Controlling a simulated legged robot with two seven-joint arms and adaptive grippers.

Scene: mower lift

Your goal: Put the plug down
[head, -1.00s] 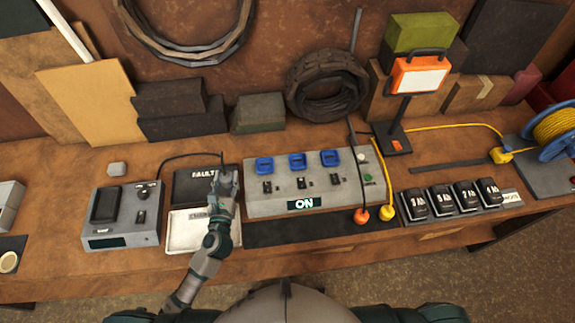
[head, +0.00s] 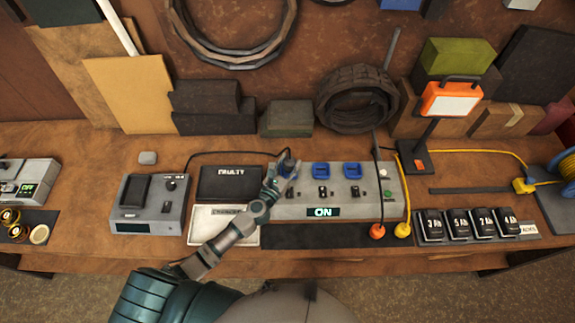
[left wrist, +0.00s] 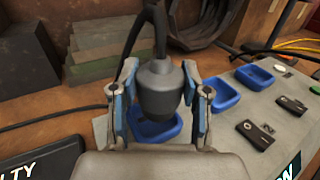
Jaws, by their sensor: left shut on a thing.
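My left gripper (head: 287,168) is at the left end of the grey power panel (head: 350,205). In the left wrist view its two blue-padded fingers (left wrist: 160,95) are shut on the sides of a dark grey plug (left wrist: 160,88). The plug's black cable rises from its top. The plug is in front of or over the leftmost blue socket (left wrist: 155,132), overlapping it in the picture. I cannot tell whether it touches or sits in the socket. The other blue sockets (head: 321,169) and (head: 352,169) are empty. The panel display reads ON. My right gripper is not in view.
A dark FAULTY tray (head: 230,183) and a pale tray (head: 224,225) lie left of the panel. A grey tester (head: 150,203) is farther left, its black cable running toward the plug. Orange (head: 377,231) and yellow (head: 402,230) plugs hang in front. Numbered black packs (head: 468,225) stand right.

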